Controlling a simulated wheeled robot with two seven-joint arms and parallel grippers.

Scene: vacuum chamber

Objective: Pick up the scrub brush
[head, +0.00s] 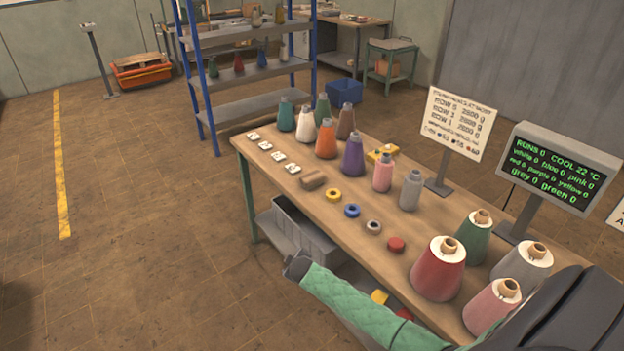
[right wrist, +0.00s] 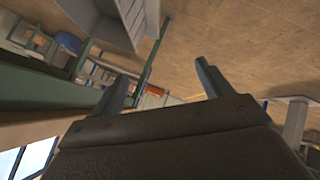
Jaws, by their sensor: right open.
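No scrub brush can be made out for certain. A small brown block (head: 313,180) lies on the wooden table (head: 262,150), near its left edge, and may be the brush, but no bristles show. My right gripper (right wrist: 163,78) is open and empty in the right wrist view, its two fingers apart with the floor and furniture beyond. In the head view my green-sleeved right arm comes in from the lower right, its dark end low beside the table's near side, well short of the block. My left gripper is not in view.
Cones of thread, including a red one (head: 438,269) and a purple one (head: 352,155), crowd the table's far side and right end. Small rings and white tags line the near side. A sign (head: 458,122), a display (head: 556,168) and a grey bin (head: 303,232) are nearby. Floor at left is clear.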

